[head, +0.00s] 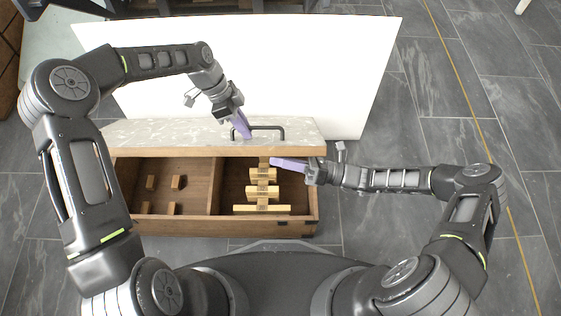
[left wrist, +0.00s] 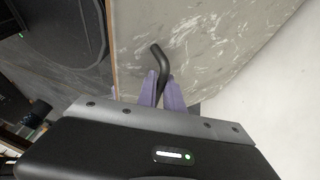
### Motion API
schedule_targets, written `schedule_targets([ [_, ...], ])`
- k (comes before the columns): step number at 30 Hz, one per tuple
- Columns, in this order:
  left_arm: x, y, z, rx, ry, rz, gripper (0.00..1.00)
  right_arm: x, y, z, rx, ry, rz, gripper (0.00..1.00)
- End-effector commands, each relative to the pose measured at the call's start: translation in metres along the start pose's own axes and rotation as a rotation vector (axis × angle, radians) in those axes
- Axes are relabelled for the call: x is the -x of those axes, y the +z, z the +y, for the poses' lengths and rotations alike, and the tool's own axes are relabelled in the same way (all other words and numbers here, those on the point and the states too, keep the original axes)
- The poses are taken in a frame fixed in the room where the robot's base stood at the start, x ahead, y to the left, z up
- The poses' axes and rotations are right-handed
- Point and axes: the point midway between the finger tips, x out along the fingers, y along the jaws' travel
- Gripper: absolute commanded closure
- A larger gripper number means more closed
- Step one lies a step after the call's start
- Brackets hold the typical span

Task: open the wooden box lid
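The wooden box (head: 168,222) stands in front of me, with its speckled grey lid (head: 180,134) raised or slid back so the two compartments show. A dark bar handle (head: 268,127) is on the lid; it also shows in the left wrist view (left wrist: 158,60). My left gripper (head: 243,131) is at the left end of the handle; in the left wrist view its purple fingers (left wrist: 163,88) lie on both sides of the bar and look closed around it. My right gripper (head: 275,162) is at the lid's front edge, above the right compartment; its finger gap cannot be made out.
Yellowish wooden pieces (head: 263,190) lie in the right compartment, and small wooden blocks (head: 179,182) are in the left one. A large white panel (head: 340,70) is behind the lid. The tiled floor (head: 440,130) to the right is clear.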

Motion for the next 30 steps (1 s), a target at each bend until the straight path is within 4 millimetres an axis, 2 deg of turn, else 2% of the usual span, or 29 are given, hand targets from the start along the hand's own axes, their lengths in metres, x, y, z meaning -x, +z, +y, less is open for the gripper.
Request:
schedule_targets([
  [1,-0.006,0.007,0.005,0.006,0.018,-0.010,0.84,-0.002,0.008,0.000,0.004,0.004,-0.015,1.00],
  [7,-0.008,0.006,0.008,0.003,0.027,-0.010,0.68,-0.002,0.008,0.000,0.005,0.004,-0.015,1.00],
  [20,-0.004,0.006,0.009,0.003,0.031,-0.010,0.68,-0.002,0.009,0.000,0.005,0.004,-0.015,1.00],
  [26,0.021,0.005,0.007,0.003,0.024,-0.009,0.68,-0.002,0.009,0.000,0.006,0.003,-0.015,1.00],
  [30,0.051,0.003,0.004,0.003,0.013,-0.007,0.68,-0.002,0.007,0.001,0.005,0.003,-0.012,1.00],
])
